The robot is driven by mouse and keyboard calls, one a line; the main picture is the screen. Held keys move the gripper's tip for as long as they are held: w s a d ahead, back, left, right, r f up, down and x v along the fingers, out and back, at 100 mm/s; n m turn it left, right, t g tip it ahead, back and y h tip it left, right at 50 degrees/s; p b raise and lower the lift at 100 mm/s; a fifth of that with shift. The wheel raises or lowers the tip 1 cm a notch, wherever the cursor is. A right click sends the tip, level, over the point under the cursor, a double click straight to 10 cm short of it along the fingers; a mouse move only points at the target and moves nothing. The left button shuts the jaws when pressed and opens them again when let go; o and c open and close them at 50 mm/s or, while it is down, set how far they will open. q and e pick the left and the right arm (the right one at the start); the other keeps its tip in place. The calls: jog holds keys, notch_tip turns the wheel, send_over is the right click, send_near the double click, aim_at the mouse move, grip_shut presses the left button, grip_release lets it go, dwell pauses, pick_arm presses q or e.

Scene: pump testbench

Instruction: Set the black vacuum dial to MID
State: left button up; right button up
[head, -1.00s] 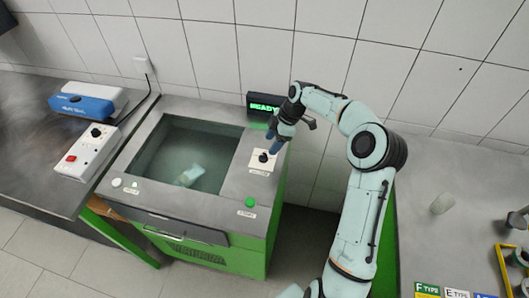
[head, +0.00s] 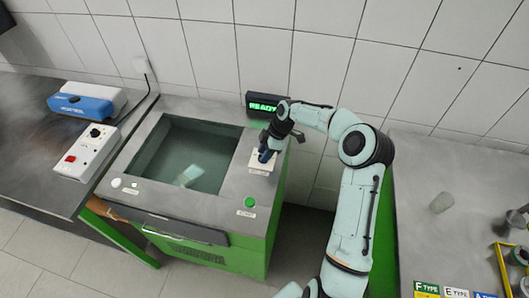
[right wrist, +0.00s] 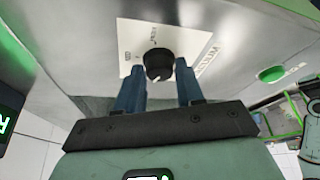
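The black vacuum dial (right wrist: 158,64) sits on a white label plate (right wrist: 133,40) on the green-sided machine. In the right wrist view a white pointer mark shows on the dial's lower edge; the small plate lettering is too small to read surely. My right gripper (right wrist: 159,70) is open, its two blue fingers on either side of the dial with the tips close to it. I cannot tell whether they touch it. In the head view the right gripper (head: 266,153) covers the dial, and part of the plate (head: 262,166) shows. My left gripper is not in view.
The machine has a sunken glass lid (head: 185,155), a green button (head: 249,203) and a lit READY display (head: 264,105). On the left bench stand a white box (head: 88,152) with a dial and red switch, and a blue-and-white device (head: 85,103). A right-hand table (head: 440,235) holds small items.

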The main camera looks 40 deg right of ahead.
jog(key=shift+f+m+b, duration=0.1)
jog(key=shift+m+b, duration=0.2)
jog(key=shift+b, duration=0.1)
jog(key=m+t+h+b, duration=0.1)
jog(key=m+b, duration=0.1)
jog(key=m, duration=0.1)
jog(key=m+t+h+b, duration=0.1)
jog(key=m+b, duration=0.2)
jog(key=shift+s+a, duration=0.15)
jog(key=shift+a, duration=0.05)
jog(key=m+h+b, duration=0.1)
jog(key=m+b, duration=0.1)
jog(key=m, duration=0.1)
jog(key=shift+a, duration=0.1)
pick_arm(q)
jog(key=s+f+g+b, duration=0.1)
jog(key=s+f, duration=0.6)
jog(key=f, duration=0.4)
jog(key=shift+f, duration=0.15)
pick_arm(e)
jog(key=shift+m+h, duration=0.8)
jog(key=shift+m, duration=1.3)
pick_arm(q)
jog(key=shift+b, duration=0.3)
pick_arm(e)
jog(key=o, duration=1)
jog(key=shift+r, duration=0.2)
